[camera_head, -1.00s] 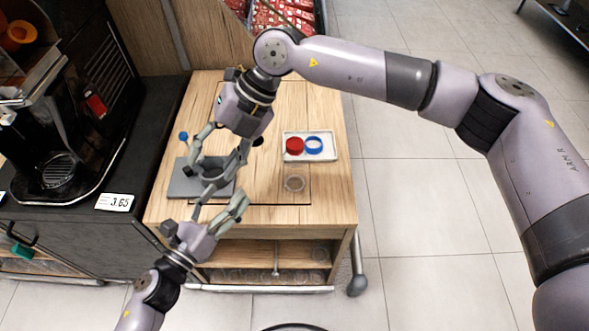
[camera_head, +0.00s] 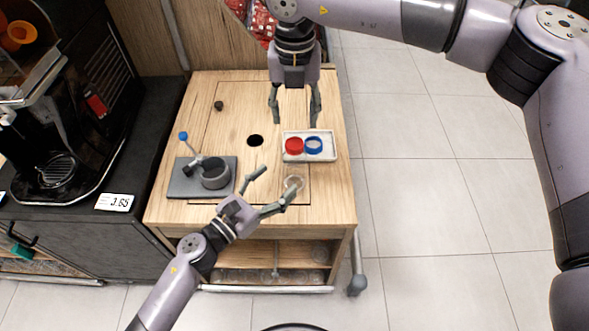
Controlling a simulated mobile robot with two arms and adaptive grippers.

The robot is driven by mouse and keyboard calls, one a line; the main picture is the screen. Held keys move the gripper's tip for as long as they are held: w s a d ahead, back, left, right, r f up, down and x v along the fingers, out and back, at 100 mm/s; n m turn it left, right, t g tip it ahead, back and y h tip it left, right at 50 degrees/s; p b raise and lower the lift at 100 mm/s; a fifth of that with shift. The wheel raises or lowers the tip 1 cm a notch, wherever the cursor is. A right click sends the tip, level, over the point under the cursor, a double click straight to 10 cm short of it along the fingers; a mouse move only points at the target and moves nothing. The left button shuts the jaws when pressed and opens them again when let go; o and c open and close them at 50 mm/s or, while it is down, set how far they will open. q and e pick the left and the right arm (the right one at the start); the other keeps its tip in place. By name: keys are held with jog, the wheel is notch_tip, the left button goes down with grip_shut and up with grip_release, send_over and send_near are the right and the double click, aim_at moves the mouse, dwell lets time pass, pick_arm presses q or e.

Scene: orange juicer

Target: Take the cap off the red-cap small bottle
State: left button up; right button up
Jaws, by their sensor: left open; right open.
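A red round cap (camera_head: 294,145) lies at the left side of a white tray (camera_head: 325,157) on the wooden table. A clear round vessel (camera_head: 293,183), seen from above, stands just in front of the tray; no red shows on it, and I cannot tell if it is the small bottle. My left gripper (camera_head: 281,178) is open, with its fingers close beside the vessel and partly over it; contact is unclear. My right gripper (camera_head: 294,122) is open and empty, pointing down just behind the tray.
A blue ring (camera_head: 314,144) lies beside the red cap in the tray. A grey press with a blue-knobbed lever (camera_head: 215,176) stands at the table's left. A dark round hole (camera_head: 255,140) is in the tabletop. The back left of the table is mostly clear.

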aim_at(287, 172)
pick_arm(q)
jog(key=x, duration=0.7)
jog(key=shift+c, duration=0.3)
grip_shut()
dwell(0.6)
